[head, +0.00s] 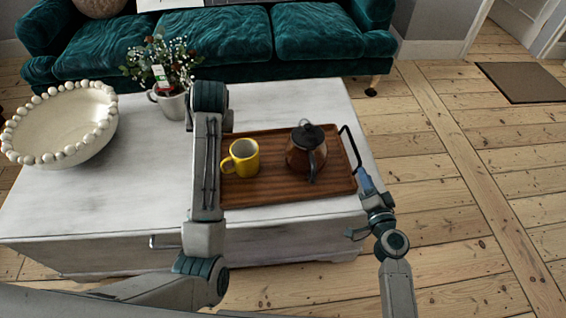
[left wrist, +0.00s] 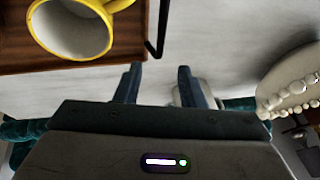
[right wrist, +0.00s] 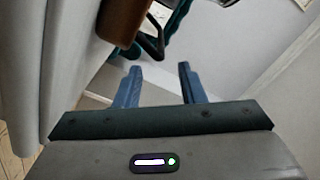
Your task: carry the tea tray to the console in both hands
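The brown wooden tea tray (head: 265,192) lies on the white table (head: 90,205). A yellow mug (head: 241,158) and a brown glass teapot with a black lid (head: 305,152) stand on it. The tray's black right handle (head: 351,146) shows at its right end. My right gripper (right wrist: 158,68) is open and empty just short of that handle, at the table's right edge. My left gripper (left wrist: 160,70) is open and empty close to the left handle (left wrist: 156,45); in the head view my left arm hides both. I cannot make out a console.
A white bowl with a beaded rim (head: 75,125) and a potted plant (head: 168,85) stand on the table left of the tray. A teal sofa (head: 230,38) stands behind. The floorboards to the right (head: 450,180) are clear up to a doormat (head: 520,82).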

